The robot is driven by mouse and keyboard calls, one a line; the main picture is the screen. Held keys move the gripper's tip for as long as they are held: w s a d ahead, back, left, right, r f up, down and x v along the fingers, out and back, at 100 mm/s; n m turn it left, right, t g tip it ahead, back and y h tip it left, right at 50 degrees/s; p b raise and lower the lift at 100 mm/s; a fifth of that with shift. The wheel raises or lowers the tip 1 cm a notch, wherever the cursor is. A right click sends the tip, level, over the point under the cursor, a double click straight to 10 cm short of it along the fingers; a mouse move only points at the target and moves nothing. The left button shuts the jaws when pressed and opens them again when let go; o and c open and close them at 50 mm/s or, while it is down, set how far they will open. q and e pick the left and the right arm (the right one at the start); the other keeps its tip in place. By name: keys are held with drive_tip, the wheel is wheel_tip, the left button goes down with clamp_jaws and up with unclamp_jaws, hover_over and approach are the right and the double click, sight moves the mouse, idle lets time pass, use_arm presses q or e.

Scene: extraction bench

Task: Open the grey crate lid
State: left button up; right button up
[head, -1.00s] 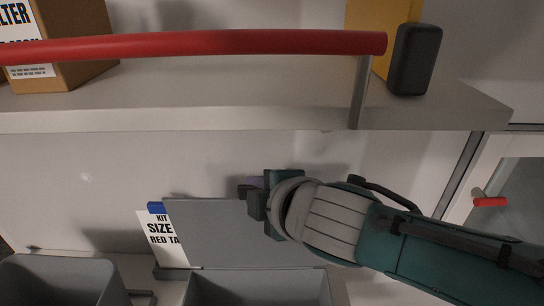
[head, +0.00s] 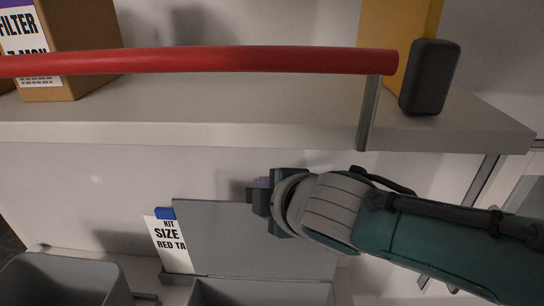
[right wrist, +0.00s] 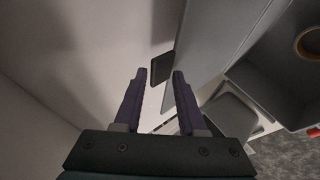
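The grey crate (head: 262,297) stands at the bottom of the head view, with only its upper part showing. Its grey lid (head: 225,250) stands raised, roughly upright, along the crate's back edge. My right gripper (head: 258,193) is at the lid's top edge in the head view. In the right wrist view its two purple fingers (right wrist: 159,85) are apart with nothing held between them. The lid's grey panel (right wrist: 196,40) and a dark tab (right wrist: 162,67) show just beyond and right of the fingertips. I cannot tell whether the gripper touches the lid. My left gripper is not in view.
A shelf (head: 270,132) with a red rail (head: 200,61) runs above the arm. It bears a carton (head: 75,45) and a dark block (head: 430,76). A second grey bin (head: 65,285) and a printed card (head: 168,243) are left of the crate. A ring (right wrist: 311,43) lies in a grey container.

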drive_tip(key=p+v, duration=0.3)
drive_tip(key=v, duration=0.7)
idle(0.3)
drive_tip(key=s+d+m+g+h, duration=0.2)
drive_tip(key=s+d+m+g, duration=0.1)
drive_tip(key=s+d+m, duration=0.6)
drive_tip(key=s+d+m+g+h, duration=0.3)
drive_tip(key=s+d+m, duration=0.6)
drive_tip(key=s, duration=0.5)
drive_tip(key=shift+s+f, duration=0.2)
drive_tip(key=shift+s, duration=0.05)
